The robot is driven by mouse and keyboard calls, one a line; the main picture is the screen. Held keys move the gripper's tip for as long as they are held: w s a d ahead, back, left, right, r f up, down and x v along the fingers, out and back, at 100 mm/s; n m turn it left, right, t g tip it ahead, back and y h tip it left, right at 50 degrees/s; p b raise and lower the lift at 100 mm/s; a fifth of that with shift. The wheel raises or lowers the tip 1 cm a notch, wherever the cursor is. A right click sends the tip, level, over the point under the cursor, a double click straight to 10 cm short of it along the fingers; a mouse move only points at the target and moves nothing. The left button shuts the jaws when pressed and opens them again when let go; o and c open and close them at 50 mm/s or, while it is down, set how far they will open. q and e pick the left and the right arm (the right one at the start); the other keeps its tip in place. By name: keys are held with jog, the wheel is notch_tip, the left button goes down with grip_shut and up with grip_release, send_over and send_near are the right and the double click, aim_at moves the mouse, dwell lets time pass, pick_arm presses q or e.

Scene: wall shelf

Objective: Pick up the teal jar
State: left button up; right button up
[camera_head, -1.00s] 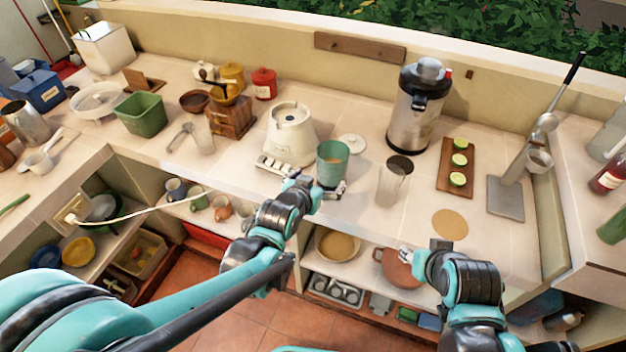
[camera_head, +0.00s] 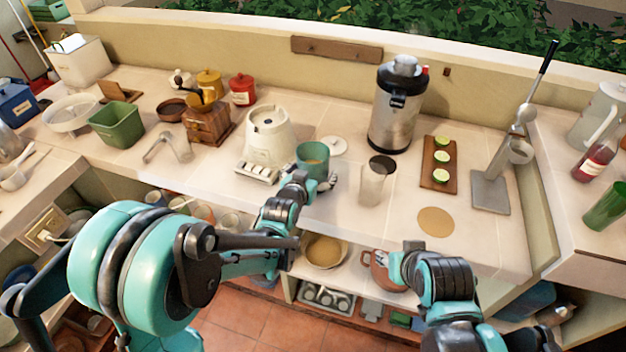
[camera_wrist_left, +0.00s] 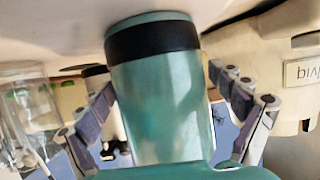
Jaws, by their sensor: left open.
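The teal jar (camera_head: 312,160) stands on the counter, to the right of the white blender-like appliance. It is open at the top, and something tan shows inside. My left gripper (camera_head: 313,182) is at its near side, low against the counter. In the left wrist view the jar (camera_wrist_left: 160,95) appears upside down, with a dark band near its base, between the two spread fingers of my left gripper (camera_wrist_left: 170,125). The fingers look open, with small gaps beside the jar. My right gripper (camera_head: 402,252) is near the counter's front edge, away from the jar; its fingers are unclear.
The white appliance (camera_head: 268,140) stands close on the left. A clear glass (camera_head: 374,185) stands to the right, and a white lid (camera_head: 333,146) lies behind. A steel urn (camera_head: 392,115) and a board with lime slices (camera_head: 438,180) are farther right. Counter around the round mat (camera_head: 436,221) is free.

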aim_at(313, 144)
pick_arm(q)
jog(key=shift+r, duration=0.1)
jog(key=c, duration=1.7)
jog(key=shift+o, duration=0.2)
jog(key=shift+r, duration=0.1)
jog(key=shift+r+p, duration=2.3)
jog(key=shift+r, duration=2.55)
